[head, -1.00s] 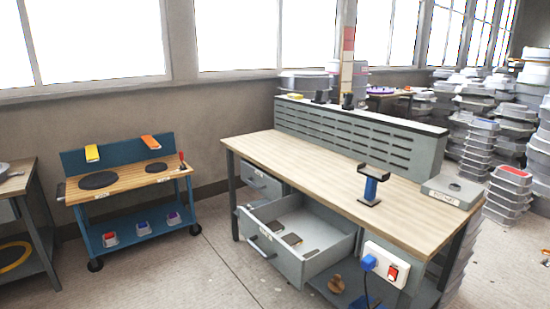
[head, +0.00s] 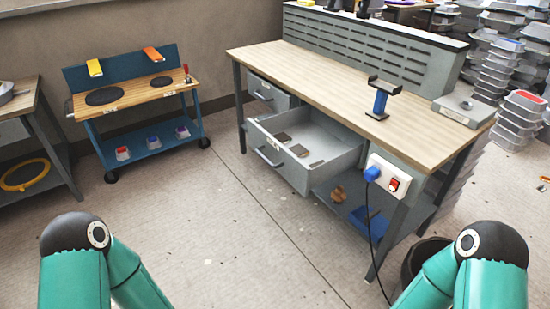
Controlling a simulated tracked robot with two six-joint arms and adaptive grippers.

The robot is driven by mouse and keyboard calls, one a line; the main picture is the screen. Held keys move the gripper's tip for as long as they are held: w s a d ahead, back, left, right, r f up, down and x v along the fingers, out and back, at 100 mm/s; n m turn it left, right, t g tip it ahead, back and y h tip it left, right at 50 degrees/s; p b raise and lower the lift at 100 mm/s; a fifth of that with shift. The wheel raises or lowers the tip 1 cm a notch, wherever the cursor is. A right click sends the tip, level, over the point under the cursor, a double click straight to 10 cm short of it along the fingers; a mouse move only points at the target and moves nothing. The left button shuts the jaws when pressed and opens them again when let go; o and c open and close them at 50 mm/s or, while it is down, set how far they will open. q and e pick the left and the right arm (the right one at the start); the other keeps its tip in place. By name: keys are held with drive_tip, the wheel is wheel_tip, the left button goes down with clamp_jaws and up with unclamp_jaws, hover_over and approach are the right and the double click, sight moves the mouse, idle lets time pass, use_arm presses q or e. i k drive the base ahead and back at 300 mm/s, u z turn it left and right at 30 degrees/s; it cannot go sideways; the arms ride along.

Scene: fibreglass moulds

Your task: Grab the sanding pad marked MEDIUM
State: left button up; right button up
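In the head view an open drawer (head: 308,182) juts from the front of the workbench. My two green arms show at the bottom left and bottom right. Both grippers are out of view.
The workbench (head: 330,73) carries a blue-stemmed stand (head: 380,98). A white socket box (head: 389,177) with a blue plug and hanging cable is at its right front. A dark bin (head: 412,262) stands below. A blue cart (head: 150,135) stands left. Floor between them is clear.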

sight(298, 150)
drive_tip(key=u, duration=0.05)
drive_tip(key=i, duration=1.1)
drive_tip(key=u, duration=0.4)
